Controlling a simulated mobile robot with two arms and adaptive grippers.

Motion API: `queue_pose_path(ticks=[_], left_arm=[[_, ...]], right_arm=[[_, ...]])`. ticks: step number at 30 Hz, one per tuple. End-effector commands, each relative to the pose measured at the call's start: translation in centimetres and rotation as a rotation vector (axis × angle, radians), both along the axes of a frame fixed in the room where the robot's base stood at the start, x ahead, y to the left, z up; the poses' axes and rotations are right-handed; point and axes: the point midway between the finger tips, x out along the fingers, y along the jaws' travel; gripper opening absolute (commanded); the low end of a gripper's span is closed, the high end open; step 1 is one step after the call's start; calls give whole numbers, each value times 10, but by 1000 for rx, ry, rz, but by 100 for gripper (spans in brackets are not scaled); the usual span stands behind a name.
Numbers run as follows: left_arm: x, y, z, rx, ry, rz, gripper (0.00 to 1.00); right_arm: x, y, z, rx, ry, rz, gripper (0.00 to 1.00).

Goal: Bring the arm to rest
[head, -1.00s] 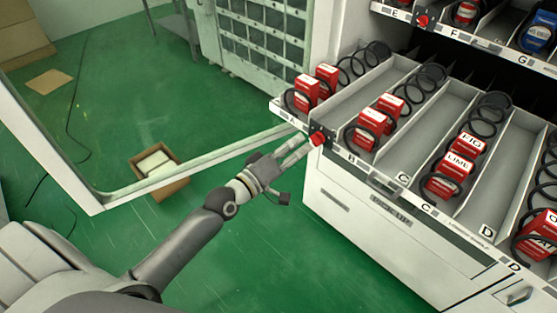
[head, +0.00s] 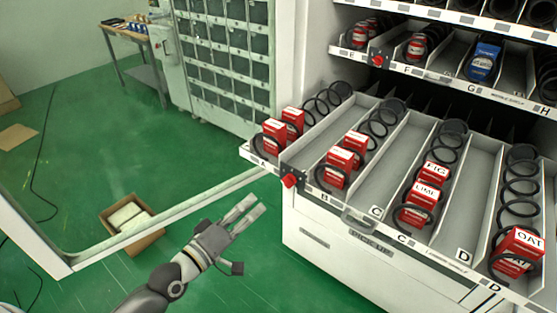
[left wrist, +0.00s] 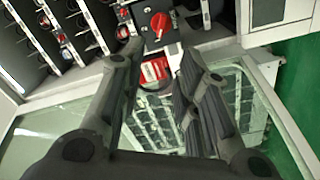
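My left gripper (head: 249,209) hangs in the air over the green floor, below and left of the pulled-out shelf (head: 345,219). Its two fingers are apart with nothing between them; the left wrist view shows the same open gap (left wrist: 162,85). The red knob (head: 290,181) on the shelf's front corner is up and right of the fingertips, apart from them. The knob also shows at the top of the left wrist view (left wrist: 160,24). My right gripper is in neither view.
The shelf carries red boxes (head: 340,163) in black coils. The white-framed glass door (head: 160,229) stands open left of the gripper. A cardboard box (head: 133,222) sits on the floor behind it. Open floor lies below the gripper.

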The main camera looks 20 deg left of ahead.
Motion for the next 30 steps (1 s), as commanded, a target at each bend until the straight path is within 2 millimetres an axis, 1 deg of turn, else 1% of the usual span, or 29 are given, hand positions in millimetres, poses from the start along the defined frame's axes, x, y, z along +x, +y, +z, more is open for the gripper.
queue_pose_path(ticks=[3, 5, 8, 11, 12, 14, 15, 16, 17, 18, 20, 21, 23, 24, 26, 27, 29, 30], left_arm=[[0, 1, -3, 4, 4, 3, 30], [2, 3, -13, 20, 17, 10, 30], [4, 14, -50, 86, 67, 40, 30], [2, 29, -114, 202, 155, 75, 30], [-2, 35, -144, 258, 199, 83, 30], [-11, 44, -189, 342, 267, 90, 30], [-20, 48, -218, 398, 311, 90, 30], [-27, 51, -240, 439, 346, 86, 30], [-36, 54, -261, 481, 381, 80, 30], [-49, 57, -289, 535, 429, 67, 30], [-71, 59, -330, 613, 500, 39, 30], [-88, 59, -355, 664, 546, 16, 30], [-117, 59, -392, 739, 616, -27, 30], [-137, 58, -415, 787, 663, -62, 30], [-171, 55, -448, 857, 731, -122, 30], [-194, 52, -467, 903, 773, -168, 30], [-231, 46, -494, 967, 833, -245, 30], [-256, 42, -509, 1005, 870, -298, 30]], right_arm=[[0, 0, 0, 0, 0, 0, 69], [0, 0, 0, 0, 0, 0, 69], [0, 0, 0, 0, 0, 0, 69], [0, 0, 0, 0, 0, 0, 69], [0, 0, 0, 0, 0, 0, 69], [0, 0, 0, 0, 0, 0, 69], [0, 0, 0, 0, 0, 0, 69], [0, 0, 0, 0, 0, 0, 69], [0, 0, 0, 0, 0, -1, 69], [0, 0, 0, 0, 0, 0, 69], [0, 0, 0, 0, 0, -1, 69], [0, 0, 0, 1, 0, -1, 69], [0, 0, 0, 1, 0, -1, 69], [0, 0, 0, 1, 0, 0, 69], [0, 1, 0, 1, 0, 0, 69], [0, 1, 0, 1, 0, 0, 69], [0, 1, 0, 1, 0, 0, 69], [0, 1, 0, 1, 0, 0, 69]])
